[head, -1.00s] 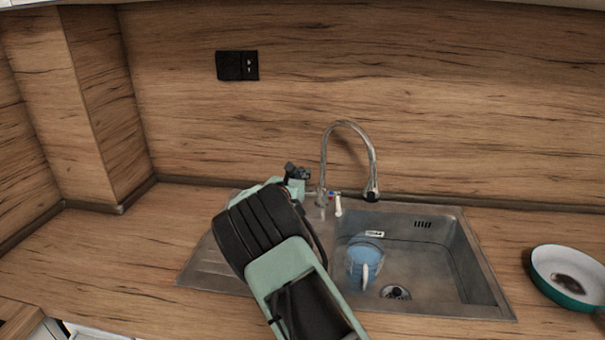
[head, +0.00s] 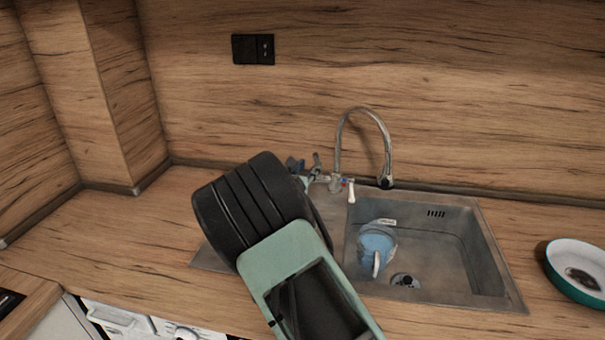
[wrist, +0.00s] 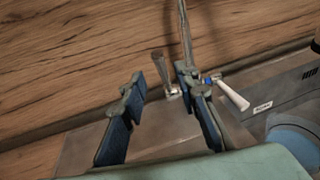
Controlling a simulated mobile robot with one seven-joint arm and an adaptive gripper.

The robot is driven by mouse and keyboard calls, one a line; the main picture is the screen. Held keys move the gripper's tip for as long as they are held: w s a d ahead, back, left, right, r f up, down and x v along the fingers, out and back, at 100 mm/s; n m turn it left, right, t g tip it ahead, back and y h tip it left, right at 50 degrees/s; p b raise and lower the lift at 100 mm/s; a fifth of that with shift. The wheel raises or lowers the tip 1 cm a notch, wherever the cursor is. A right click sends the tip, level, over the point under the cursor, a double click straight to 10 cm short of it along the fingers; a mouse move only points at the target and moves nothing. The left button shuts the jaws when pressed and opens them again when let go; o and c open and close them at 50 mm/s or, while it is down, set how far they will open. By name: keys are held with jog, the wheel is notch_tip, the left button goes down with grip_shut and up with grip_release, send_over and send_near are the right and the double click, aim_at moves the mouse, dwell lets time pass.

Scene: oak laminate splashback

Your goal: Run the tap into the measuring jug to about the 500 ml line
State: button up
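The tap (head: 337,180) has a tall curved spout, its end (head: 386,182) hanging over the back of the sink bowl. A metal lever (wrist: 160,62) is on the tap's left and a white lever (wrist: 233,96) on its right, by red and blue marks. The measuring jug (head: 375,243), clear and bluish with a pale handle, stands in the bowl below the spout; whether directly under it, I cannot tell. The jug is partly cut off in the wrist view (wrist: 295,142). My gripper (wrist: 160,78) is open; the metal lever shows between its fingers, without clear contact. No stream shows. The jug's level is unreadable.
The steel sink (head: 460,262) has a drain (head: 405,281) right of the jug. A black socket (head: 253,49) is on the splashback. The counter left of the sink is clear.

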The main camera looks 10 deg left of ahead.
jog(key=v, duration=0.4)
jog(key=shift+s, duration=0.15)
dwell(0.9)
